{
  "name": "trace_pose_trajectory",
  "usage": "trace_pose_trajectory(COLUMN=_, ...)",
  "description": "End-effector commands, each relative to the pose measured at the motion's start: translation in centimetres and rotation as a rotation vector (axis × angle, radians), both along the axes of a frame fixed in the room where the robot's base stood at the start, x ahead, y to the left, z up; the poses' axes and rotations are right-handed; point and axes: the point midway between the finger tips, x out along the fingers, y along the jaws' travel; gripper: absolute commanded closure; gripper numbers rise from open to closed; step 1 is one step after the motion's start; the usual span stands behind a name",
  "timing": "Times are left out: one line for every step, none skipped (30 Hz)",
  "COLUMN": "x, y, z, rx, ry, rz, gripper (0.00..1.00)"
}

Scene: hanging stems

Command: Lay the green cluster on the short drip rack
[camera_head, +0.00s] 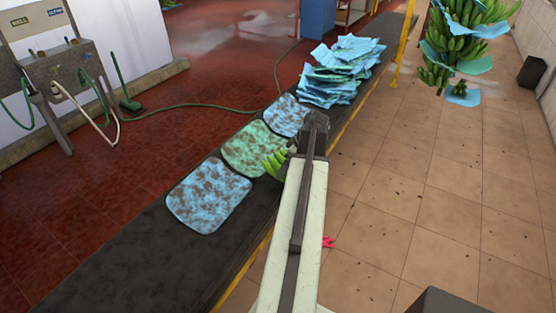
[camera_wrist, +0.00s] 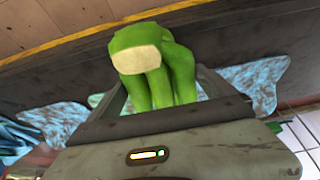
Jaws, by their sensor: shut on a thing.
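The green cluster (camera_head: 273,163) is a small hand of green bananas. It shows at the left side of my arm's end in the head view, over or beside the mottled green pad on the dark belt. The wrist view shows the cluster (camera_wrist: 150,62) between the jaws, with its pale cut face towards the camera. My gripper (camera_wrist: 165,98) is shut on it. In the head view the gripper is mostly hidden behind my arm. I cannot make out a short drip rack in either view.
Mottled pads, blue (camera_head: 208,196), green (camera_head: 248,150) and blue (camera_head: 286,116), lie in a row on the dark belt (camera_head: 150,262). A pile of crumpled blue sheets (camera_head: 340,70) lies farther along. A large banana bunch (camera_head: 455,40) hangs at upper right. Tiled floor lies right.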

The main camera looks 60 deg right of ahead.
Motion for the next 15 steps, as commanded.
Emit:
trace_pose_trajectory(x=-1.4, y=0.5, z=0.3, rx=0.001, ry=-0.001, rz=-0.004, gripper=0.78)
trace_pose_trajectory(x=-2.2, y=0.7, z=0.4, rx=0.001, ry=-0.001, rz=-0.004, gripper=0.78)
trace_pose_trajectory(x=-3.2, y=0.9, z=0.5, rx=0.001, ry=-0.001, rz=-0.005, gripper=0.78)
trace_pose_trajectory(x=-3.9, y=1.0, z=0.5, rx=0.001, ry=-0.001, rz=-0.004, gripper=0.78)
trace_pose_trajectory(x=-4.6, y=1.1, z=0.6, rx=0.001, ry=-0.001, rz=-0.004, gripper=0.78)
trace_pose_trajectory(x=-5.3, y=1.2, z=0.7, rx=0.001, ry=-0.001, rz=-0.004, gripper=0.78)
trace_pose_trajectory(x=-5.8, y=1.4, z=0.7, rx=0.000, ry=-0.001, rz=-0.003, gripper=0.78)
trace_pose_trajectory(x=-6.3, y=1.4, z=0.8, rx=0.000, ry=-0.002, rz=-0.003, gripper=0.78)
trace_pose_trajectory(x=-6.9, y=1.5, z=0.8, rx=0.001, ry=-0.002, rz=-0.003, gripper=0.78)
trace_pose_trajectory(x=-7.2, y=1.6, z=0.8, rx=0.001, ry=-0.002, rz=-0.003, gripper=0.78)
trace_pose_trajectory(x=-7.5, y=1.6, z=0.8, rx=0.001, ry=-0.002, rz=-0.002, gripper=0.78)
trace_pose_trajectory(x=-7.9, y=1.7, z=0.9, rx=0.000, ry=-0.002, rz=-0.001, gripper=0.78)
trace_pose_trajectory(x=-8.1, y=1.7, z=0.9, rx=0.000, ry=-0.002, rz=-0.001, gripper=0.78)
trace_pose_trajectory(x=-8.3, y=1.7, z=0.9, rx=0.000, ry=-0.002, rz=-0.001, gripper=0.78)
trace_pose_trajectory(x=-8.4, y=1.8, z=0.9, rx=0.000, ry=-0.002, rz=-0.001, gripper=0.78)
